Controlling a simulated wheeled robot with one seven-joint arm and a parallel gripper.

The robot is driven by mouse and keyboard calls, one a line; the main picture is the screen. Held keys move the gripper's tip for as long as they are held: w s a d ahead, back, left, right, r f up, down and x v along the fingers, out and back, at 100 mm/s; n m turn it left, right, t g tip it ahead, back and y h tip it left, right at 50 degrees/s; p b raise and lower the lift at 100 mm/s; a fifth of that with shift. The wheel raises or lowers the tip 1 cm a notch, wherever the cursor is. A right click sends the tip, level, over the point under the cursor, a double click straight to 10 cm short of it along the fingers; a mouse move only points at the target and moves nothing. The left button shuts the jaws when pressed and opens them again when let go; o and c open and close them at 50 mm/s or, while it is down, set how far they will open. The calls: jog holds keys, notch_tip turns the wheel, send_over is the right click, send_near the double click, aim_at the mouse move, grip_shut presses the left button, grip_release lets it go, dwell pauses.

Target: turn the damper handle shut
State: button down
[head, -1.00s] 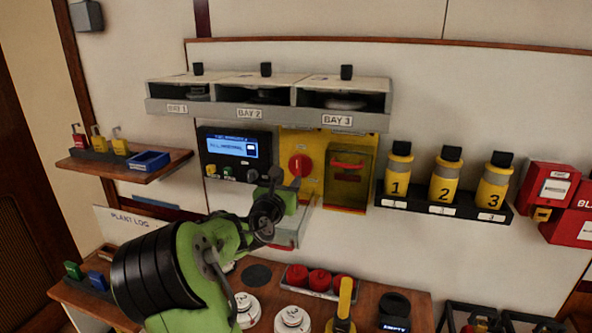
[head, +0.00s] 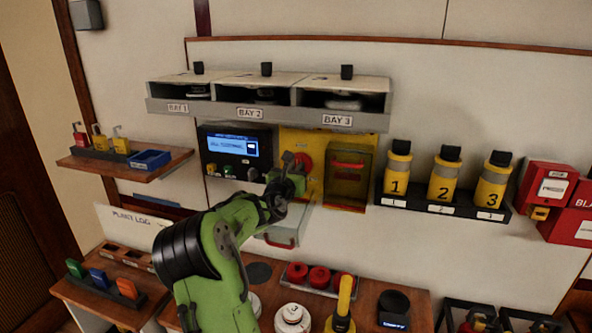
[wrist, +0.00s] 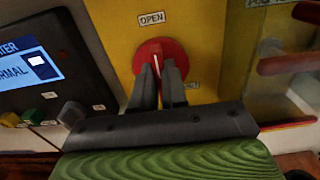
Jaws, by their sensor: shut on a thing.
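The damper handle (wrist: 160,48) is a round red knob on the yellow panel (wrist: 205,25). In the wrist view its white pointer line runs nearly upright toward the OPEN label (wrist: 151,18) above. A second small label (wrist: 192,86) at the lower right is too small to read. My gripper (wrist: 160,72) is shut on the middle part of the knob from the front, with its fingers hiding the lower middle. In the head view my gripper (head: 292,163) covers the left part of the red knob (head: 305,159).
A display panel (head: 234,150) is close to the left of my gripper. A clear-fronted yellow box with a red bar (head: 348,165) is close to the right. The bay shelf (head: 262,114) overhangs above. An open drawer-like tray (head: 285,237) sticks out below.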

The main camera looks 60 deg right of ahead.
jog(key=shift+m, duration=0.4)
jog(key=m+b, duration=0.1)
jog(key=m, duration=0.3)
jog(key=shift+s+f+b, duration=0.15)
jog(key=shift+b, duration=0.2)
jog(key=m+b, duration=0.2)
jog(key=m, duration=0.2)
jog(key=shift+s+f+m, duration=0.1)
jog(key=shift+m, duration=0.2)
jog(key=m+b, duration=0.3)
jog(key=m, duration=0.1)
jog(key=shift+s+f, duration=0.1)
jog(key=shift+f+m+b, duration=0.1)
jog(key=shift+m+b, duration=0.95)
jog(key=shift+m, duration=1.15)
jog(key=c, duration=1.2)
grip_release()
jog(key=shift+o, duration=0.2)
jog(key=shift+a, duration=0.1)
